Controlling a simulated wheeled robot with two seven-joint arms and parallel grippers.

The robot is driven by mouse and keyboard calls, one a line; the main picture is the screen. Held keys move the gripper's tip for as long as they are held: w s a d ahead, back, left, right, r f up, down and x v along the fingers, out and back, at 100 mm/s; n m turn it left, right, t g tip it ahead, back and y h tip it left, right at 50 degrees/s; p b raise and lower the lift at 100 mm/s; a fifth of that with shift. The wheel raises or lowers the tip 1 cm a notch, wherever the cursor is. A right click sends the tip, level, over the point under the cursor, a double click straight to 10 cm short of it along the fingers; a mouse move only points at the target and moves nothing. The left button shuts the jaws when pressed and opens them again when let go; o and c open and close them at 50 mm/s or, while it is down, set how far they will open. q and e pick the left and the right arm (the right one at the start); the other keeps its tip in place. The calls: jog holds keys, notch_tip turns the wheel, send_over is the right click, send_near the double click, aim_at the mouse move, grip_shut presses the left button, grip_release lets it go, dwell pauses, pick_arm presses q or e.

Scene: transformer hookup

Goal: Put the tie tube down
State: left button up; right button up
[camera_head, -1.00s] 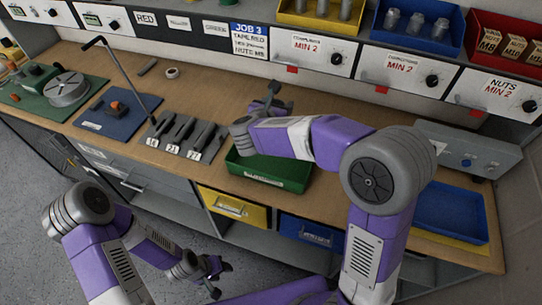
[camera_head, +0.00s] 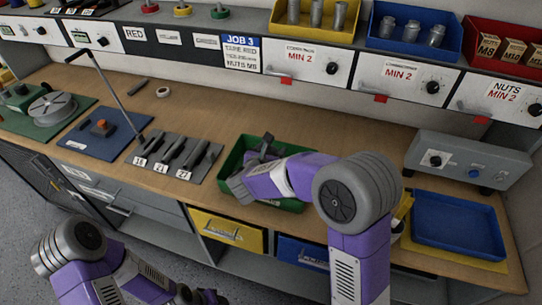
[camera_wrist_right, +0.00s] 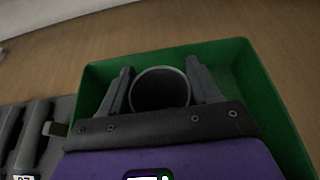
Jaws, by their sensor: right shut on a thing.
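The tie tube (camera_wrist_right: 160,88) shows in the right wrist view as a grey round rim with a dark hollow inside, seen nearly end-on. My right gripper (camera_head: 262,152) is shut on it, with one finger on each side. The gripper and tube are over the green tray (camera_wrist_right: 262,90), which also shows in the head view (camera_head: 229,161). The wrist and gripper hide most of the tube in the head view, and I cannot tell whether the tube touches the tray floor. My left gripper (camera_head: 200,296) is at the bottom edge, partly cut off, away from the bench.
A grey tool holder (camera_head: 205,160) with numbered slots stands left of the green tray. A blue mat (camera_head: 90,140) lies farther left. A blue tray (camera_head: 455,225) and a grey box with knobs (camera_head: 470,160) are at the right. The bench (camera_head: 220,105) behind the green tray is clear.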

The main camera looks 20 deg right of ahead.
jog(key=shift+f, duration=0.5)
jog(key=shift+f+b, duration=0.1)
jog(key=shift+b, duration=0.2)
jog(key=o, duration=1)
jog(key=shift+o, duration=0.2)
jog(key=shift+r+p, duration=0.25)
jog(key=shift+p, duration=0.1)
jog(key=p+v, duration=0.1)
jog(key=v, duration=1.1)
